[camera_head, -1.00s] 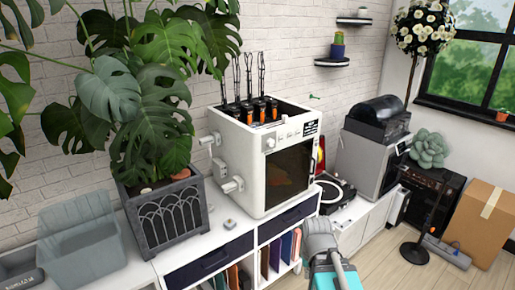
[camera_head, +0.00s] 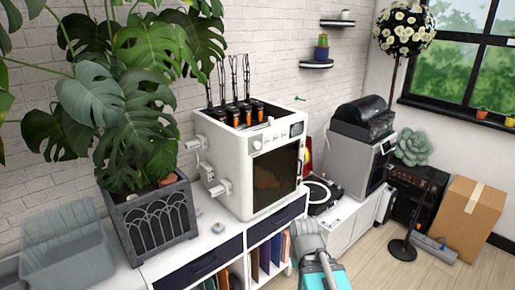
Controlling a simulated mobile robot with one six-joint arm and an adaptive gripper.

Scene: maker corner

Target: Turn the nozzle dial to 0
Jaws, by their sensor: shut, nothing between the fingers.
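The nozzle dial appears to be the small round light knob (camera_head: 257,145) at the upper left of the front face of a white 3D printer (camera_head: 226,191). Its pointer and markings are too small to read. A small dark-faced panel (camera_head: 297,129) sits to its right on the same strip. The printer stands on a white cabinet, its dark front window (camera_head: 272,178) facing me. My grey and teal arm shows at the bottom centre, in front of the cabinet and below the printer. My gripper's fingers do not show.
A potted monstera (camera_head: 152,222) stands left of the printer, its leaves reaching close. A translucent bin (camera_head: 66,250) is at the far left. A turntable (camera_head: 322,193) and a grey machine (camera_head: 352,160) are to the right. Open floor lies before the cardboard box (camera_head: 470,215).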

